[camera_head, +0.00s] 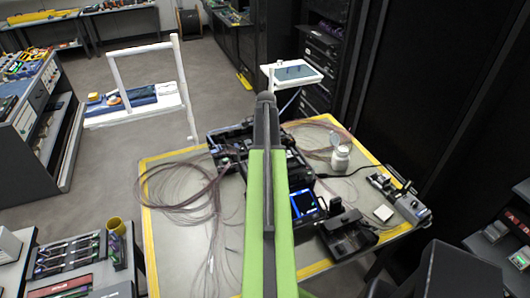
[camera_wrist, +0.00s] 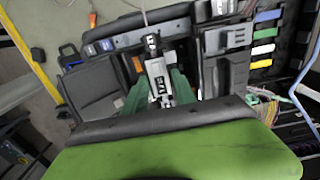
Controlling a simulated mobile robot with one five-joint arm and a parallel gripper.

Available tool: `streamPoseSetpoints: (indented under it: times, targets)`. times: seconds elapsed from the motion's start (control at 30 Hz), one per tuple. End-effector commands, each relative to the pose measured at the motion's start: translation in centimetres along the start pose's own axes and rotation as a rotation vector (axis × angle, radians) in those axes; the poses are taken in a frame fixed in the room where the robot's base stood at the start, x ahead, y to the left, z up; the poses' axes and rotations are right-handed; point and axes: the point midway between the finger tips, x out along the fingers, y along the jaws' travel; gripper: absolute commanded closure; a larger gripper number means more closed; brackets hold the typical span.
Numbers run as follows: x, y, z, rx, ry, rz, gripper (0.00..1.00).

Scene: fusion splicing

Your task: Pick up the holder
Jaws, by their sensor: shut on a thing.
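The holder (camera_wrist: 157,82) is a small grey and black block with white lettering in the middle of the wrist view. My gripper (camera_wrist: 158,88) has green fingers on both sides of it and is shut on it. The holder sits over or in the open black case; I cannot tell whether it touches the case. In the head view my green and grey arm reaches over the black case (camera_head: 287,180), and it hides the gripper and the holder.
The case stands on a yellow-edged table (camera_head: 165,268). Loose fibre coils (camera_head: 180,188) lie at left. A white bottle (camera_head: 340,158), a device with a blue screen (camera_head: 304,204) and a small tool (camera_head: 410,207) lie at right. Dark racks stand behind at right.

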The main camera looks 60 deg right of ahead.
Motion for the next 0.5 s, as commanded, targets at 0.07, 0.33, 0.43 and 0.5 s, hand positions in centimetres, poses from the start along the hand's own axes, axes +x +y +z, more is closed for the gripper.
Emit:
streamPoseSetpoints:
  times: [0.07, 0.33, 0.43, 0.5]
  targets:
    - [-0.7, 0.7, -0.7, 0.002, 0.001, 0.0, 1.0]
    - [-3.6, 3.7, -3.8, 0.005, 0.001, 0.0, 1.0]
    - [-5.0, 5.2, -5.3, 0.005, 0.001, 0.001, 1.0]
    - [-5.7, 6.2, -6.3, 0.005, 0.0, 0.0, 1.0]
